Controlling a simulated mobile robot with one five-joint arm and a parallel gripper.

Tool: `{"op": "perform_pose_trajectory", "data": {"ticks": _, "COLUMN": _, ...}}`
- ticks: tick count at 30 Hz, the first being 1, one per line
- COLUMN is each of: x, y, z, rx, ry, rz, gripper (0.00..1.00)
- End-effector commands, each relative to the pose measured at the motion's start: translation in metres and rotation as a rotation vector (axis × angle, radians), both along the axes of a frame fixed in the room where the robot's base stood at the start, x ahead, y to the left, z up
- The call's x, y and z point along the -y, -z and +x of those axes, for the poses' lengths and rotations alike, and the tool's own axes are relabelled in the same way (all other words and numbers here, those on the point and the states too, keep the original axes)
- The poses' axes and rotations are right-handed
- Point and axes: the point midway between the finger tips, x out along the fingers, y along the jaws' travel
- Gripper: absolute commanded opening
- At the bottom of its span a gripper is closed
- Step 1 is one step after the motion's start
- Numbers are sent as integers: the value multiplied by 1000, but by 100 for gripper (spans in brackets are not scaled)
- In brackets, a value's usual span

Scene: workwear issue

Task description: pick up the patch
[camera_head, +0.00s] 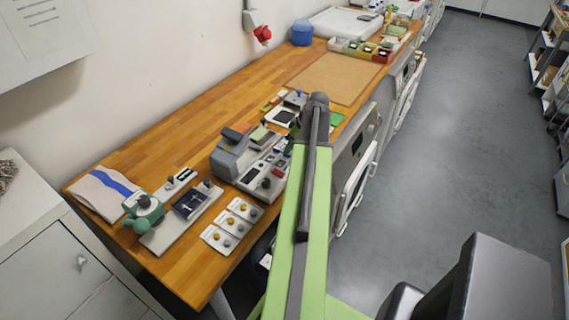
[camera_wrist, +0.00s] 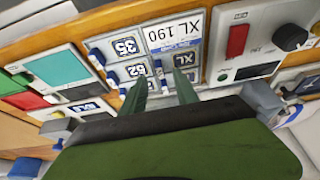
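The wrist view shows a grey size tray with small dark blue labelled patches, reading 35 (camera_wrist: 126,47), 52 (camera_wrist: 136,70) and XL (camera_wrist: 184,60). I cannot tell which one the task means. In the head view my arm hides the gripper and most of this spot.
A panel with a red switch and black knob (camera_wrist: 291,37) is right of the tray in the wrist view. A panel with a teal pad (camera_wrist: 58,67) is left. The head view shows a wooden bench (camera_head: 150,150), a grey machine (camera_head: 235,155) and a clear brown mat (camera_head: 335,78).

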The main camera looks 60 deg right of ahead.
Motion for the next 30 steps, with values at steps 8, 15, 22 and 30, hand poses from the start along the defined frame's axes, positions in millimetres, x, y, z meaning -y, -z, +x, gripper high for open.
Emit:
{"op": "perform_pose_trajectory", "data": {"ticks": 8, "x": 0, "y": 37, "z": 15, "rx": 0, "ry": 1, "rz": -1, "gripper": 36}}
{"op": "perform_pose_trajectory", "data": {"ticks": 15, "x": 0, "y": 34, "z": 14, "rx": 0, "ry": 1, "rz": -1, "gripper": 26}}
{"op": "perform_pose_trajectory", "data": {"ticks": 22, "x": 0, "y": 34, "z": 14, "rx": 0, "ry": 1, "rz": -1, "gripper": 0}}
{"op": "perform_pose_trajectory", "data": {"ticks": 30, "x": 0, "y": 34, "z": 14, "rx": 0, "ry": 2, "rz": 0, "gripper": 0}}
